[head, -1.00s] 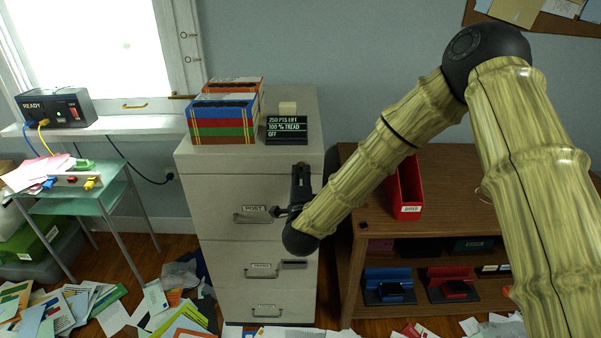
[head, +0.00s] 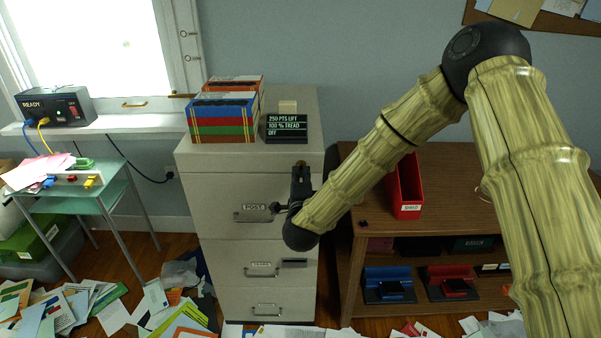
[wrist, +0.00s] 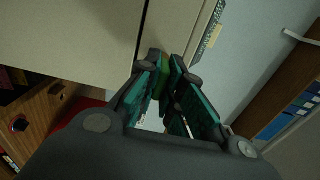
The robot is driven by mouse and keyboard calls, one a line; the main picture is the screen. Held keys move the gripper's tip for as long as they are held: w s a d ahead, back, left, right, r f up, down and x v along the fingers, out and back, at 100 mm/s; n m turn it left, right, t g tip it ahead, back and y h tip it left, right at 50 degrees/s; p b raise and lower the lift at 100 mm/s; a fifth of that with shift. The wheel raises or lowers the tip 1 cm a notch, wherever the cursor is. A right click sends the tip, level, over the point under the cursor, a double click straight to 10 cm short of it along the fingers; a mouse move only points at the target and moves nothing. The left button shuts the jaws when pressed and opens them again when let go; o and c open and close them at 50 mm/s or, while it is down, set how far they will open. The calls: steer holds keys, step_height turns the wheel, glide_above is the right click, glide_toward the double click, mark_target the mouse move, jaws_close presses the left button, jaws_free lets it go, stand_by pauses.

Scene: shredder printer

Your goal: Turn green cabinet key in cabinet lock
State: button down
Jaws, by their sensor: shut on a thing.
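The beige filing cabinet (head: 228,190) stands in the middle of the head view, with drawers labelled on their fronts. My gripper (head: 301,172) is at the upper right part of its front, pointing up toward the top edge. In the wrist view my gripper (wrist: 170,62) is shut on a small green piece, the cabinet key (wrist: 165,78), mostly hidden between the fingers. The fingertips are close to the cabinet face (wrist: 90,30). The cabinet lock is hidden behind the fingers, so I cannot tell whether the key sits in it.
Binders (head: 222,118) and a black display (head: 286,129) stand on the cabinet. A wooden shelf (head: 440,165) with a red file box (head: 404,190) is close on the right. Papers (head: 165,305) litter the floor. A glass side table (head: 95,195) stands left.

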steer(key=shift+f+m+b, duration=0.15)
steer(key=shift+m+b, duration=0.25)
steer(key=shift+b, duration=0.05)
steer(key=shift+m+b, duration=0.55)
steer(key=shift+m, duration=0.05)
steer(key=shift+m+b, duration=1.6)
steer(key=shift+b, duration=0.1)
steer(key=shift+m+b, duration=0.35)
steer(key=shift+m, duration=0.05)
steer(key=shift+m+b, duration=0.7)
steer(key=shift+b, duration=0.2)
steer(key=shift+m+b, duration=2.1)
steer(key=shift+b, duration=0.35)
steer(key=shift+m+b, duration=1.6)
steer(key=shift+b, duration=0.2)
steer(key=c, duration=1.5)
jaws_free()
